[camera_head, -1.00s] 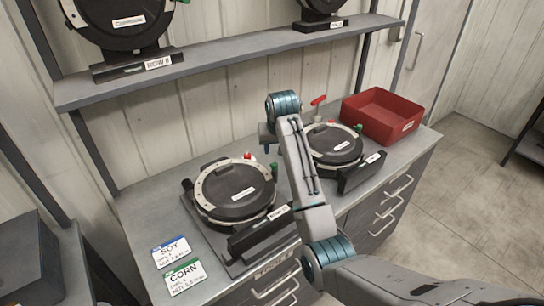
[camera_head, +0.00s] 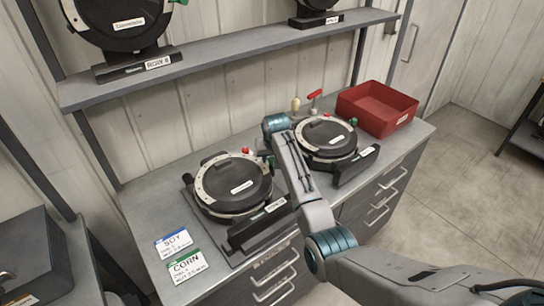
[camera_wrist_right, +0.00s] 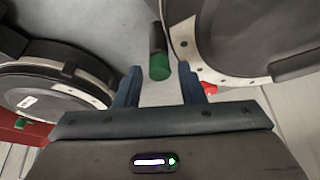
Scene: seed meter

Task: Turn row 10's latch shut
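Two round black seed meters lie on the bench in the head view, a left one (camera_head: 232,200) and a right one (camera_head: 330,150). Their row labels are too small to read, so I cannot tell which is row 10. The left meter has a green-tipped black latch handle (camera_head: 271,160) at its right edge. In the right wrist view this handle (camera_wrist_right: 159,66) stands between the two blue fingers of my right gripper (camera_wrist_right: 161,84). The fingers are open, with a gap on each side of the green tip. In the head view my right arm hides the gripper. My left gripper is out of view.
A red bin (camera_head: 376,108) stands at the bench's right end, near a red T-handle (camera_head: 314,95) and a pale knob (camera_head: 295,104). SOY (camera_head: 174,243) and CORN (camera_head: 187,265) cards lie at the left front. A shelf (camera_head: 235,63) with more meters runs above.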

